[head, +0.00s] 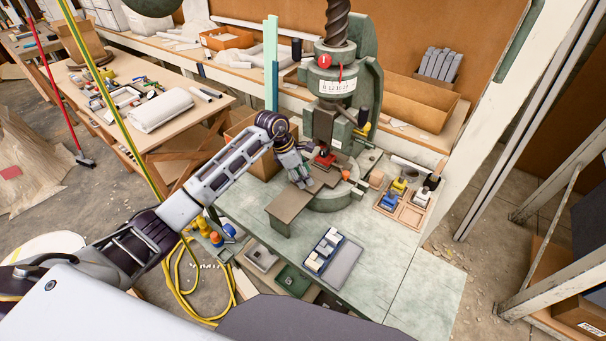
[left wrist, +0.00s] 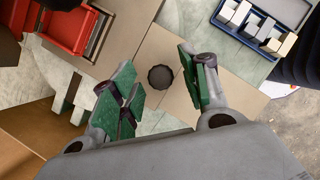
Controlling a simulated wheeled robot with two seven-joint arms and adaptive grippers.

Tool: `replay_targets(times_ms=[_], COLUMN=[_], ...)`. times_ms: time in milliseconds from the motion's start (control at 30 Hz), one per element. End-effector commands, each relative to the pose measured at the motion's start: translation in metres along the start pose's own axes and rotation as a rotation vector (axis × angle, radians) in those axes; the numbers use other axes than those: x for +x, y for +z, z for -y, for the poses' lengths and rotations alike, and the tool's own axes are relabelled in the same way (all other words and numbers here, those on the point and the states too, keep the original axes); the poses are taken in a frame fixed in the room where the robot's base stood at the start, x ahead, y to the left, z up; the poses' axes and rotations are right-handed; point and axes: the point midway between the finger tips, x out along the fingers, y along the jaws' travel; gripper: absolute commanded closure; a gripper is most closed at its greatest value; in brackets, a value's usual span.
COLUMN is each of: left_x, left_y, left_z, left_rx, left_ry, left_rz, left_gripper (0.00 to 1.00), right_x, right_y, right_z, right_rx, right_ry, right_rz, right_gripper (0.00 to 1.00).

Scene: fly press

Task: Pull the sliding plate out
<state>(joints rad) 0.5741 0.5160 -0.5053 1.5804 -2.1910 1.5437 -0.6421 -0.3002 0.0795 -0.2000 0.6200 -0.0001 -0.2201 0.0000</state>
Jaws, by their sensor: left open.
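The fly press (head: 338,85) stands on the grey-green bench. Its flat brown sliding plate (head: 290,205) sticks out at the front of the press base. In the left wrist view the plate (left wrist: 150,45) carries a round black knob (left wrist: 160,77). My left gripper (head: 302,182) is just above the plate, pointing down. In the left wrist view its green-padded fingers are open (left wrist: 163,88), one on each side of the knob in the picture, with gaps to it. In the head view the gripper hides the knob. My right gripper is not in view.
A red die piece (head: 325,160) sits under the ram. A blue tray with pale blocks (head: 325,250) lies in front of the plate. A wooden tray with small coloured items (head: 407,198) stands to the right. The bench's front right (head: 425,285) is clear.

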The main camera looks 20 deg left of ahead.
Motion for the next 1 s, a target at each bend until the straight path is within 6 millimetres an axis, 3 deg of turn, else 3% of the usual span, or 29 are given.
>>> replay_targets(times_ms=[167,500,1000], left_x=[0.0001,-0.0001,-0.0018], left_y=[-0.0001,-0.0001,-0.0044], left_z=[0.0001,0.0001,0.0041], left_rx=[0.000,0.000,0.001], left_ry=[0.000,0.000,0.000], left_rz=[0.000,0.000,-0.001], left_gripper=[0.55,0.99,1.00], right_x=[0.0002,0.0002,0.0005], right_y=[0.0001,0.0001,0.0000], right_z=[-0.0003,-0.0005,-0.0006], right_rx=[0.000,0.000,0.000], right_ry=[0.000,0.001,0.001], right_rz=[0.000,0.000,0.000], right_gripper=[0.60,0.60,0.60])
